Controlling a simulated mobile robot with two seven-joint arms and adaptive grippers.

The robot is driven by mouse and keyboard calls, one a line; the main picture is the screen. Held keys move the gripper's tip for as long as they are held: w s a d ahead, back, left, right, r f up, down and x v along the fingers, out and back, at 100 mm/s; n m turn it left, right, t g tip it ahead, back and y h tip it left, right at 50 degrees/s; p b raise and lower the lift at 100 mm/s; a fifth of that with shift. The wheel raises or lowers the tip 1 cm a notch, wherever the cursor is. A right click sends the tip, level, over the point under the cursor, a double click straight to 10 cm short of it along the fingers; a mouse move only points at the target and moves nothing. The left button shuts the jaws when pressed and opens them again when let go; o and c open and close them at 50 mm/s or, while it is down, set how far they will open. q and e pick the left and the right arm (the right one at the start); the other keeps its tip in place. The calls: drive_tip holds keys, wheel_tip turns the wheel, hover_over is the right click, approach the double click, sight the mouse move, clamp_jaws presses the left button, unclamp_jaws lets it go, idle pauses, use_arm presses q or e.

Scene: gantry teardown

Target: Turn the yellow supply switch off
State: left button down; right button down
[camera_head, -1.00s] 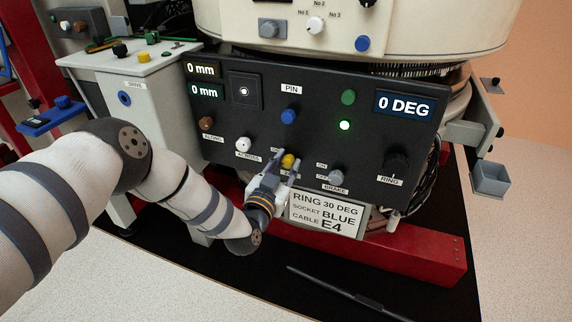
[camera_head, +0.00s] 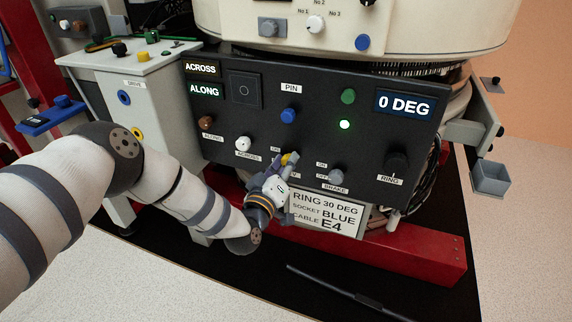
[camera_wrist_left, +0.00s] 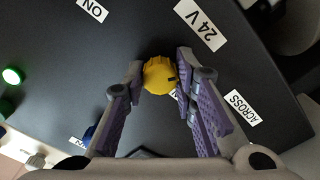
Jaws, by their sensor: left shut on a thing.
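The yellow supply switch (camera_head: 289,158) is a round ribbed knob low on the black control panel (camera_head: 320,100). In the left wrist view the yellow knob (camera_wrist_left: 159,76) shows a small dark mark near its right edge. My left gripper (camera_head: 284,163) is shut on the knob, one purple-padded finger on each side. The wrist view shows both fingers (camera_wrist_left: 162,84) around it. A "24 V" label (camera_wrist_left: 201,25) and an "ON" label (camera_wrist_left: 92,9) lie near. In the head view the gripper hides part of the knob and its labels. My right gripper is not in view.
A white knob (camera_head: 243,144) lies left of the switch and a grey brake knob (camera_head: 336,177) right of it. A blue pin knob (camera_head: 288,116) is above. A sign (camera_head: 326,214) hangs below. The green lamp (camera_head: 345,125) is lit.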

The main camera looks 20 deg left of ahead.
use_arm(q)
drive_tip(key=n+b, duration=0.1)
drive_tip(key=n, duration=0.5)
drive_tip(key=shift+f, duration=0.1)
drive_tip(key=shift+s+d+n, duration=0.1)
drive_tip(key=shift+n, duration=0.2)
idle(0.4)
drive_tip(key=c, duration=1.3)
unclamp_jaws()
drive_tip(key=s, duration=1.2)
drive_tip(key=shift+a, duration=0.25)
